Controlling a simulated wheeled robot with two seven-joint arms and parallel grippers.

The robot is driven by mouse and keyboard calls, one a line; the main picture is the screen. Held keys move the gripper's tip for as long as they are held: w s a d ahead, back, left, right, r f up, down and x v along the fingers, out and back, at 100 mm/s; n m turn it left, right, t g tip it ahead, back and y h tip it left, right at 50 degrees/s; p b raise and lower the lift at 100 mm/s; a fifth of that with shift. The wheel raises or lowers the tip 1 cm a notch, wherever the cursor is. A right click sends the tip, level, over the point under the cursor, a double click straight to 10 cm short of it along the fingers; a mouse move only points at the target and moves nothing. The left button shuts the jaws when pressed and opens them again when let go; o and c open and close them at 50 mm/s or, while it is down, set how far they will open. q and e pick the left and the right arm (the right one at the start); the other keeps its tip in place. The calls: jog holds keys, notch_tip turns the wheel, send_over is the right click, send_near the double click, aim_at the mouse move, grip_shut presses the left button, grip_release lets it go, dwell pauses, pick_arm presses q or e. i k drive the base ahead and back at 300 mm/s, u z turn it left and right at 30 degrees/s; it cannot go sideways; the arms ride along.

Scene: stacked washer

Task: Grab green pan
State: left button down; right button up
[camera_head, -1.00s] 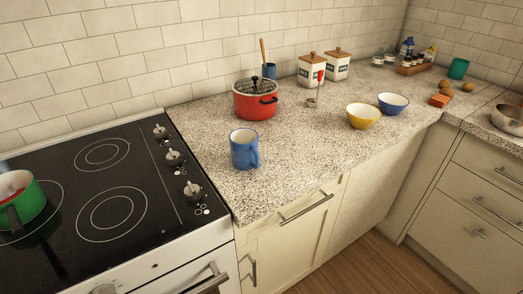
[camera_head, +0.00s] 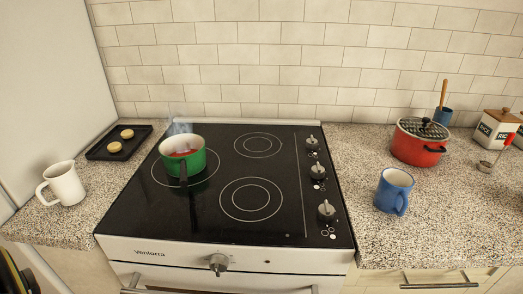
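The green pan (camera_head: 191,163) stands upright on the left rear ring of the black stove top. It has a pale rim and something red inside. Its dark handle (camera_head: 183,174) points toward the front of the stove. Faint steam or smoke shows behind it. Neither of my grippers is in the head view.
A white mug (camera_head: 63,184) and a black tray (camera_head: 100,152) with round pale pieces are on the counter left of the stove. A blue mug (camera_head: 394,191) and a red lidded pot (camera_head: 420,141) are on the right counter. The other rings (camera_head: 251,199) are clear.

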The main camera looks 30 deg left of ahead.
aim_at(185, 167)
jog(key=u, duration=2.7)
jog(key=k, duration=0.3)
jog(key=z, duration=0.1)
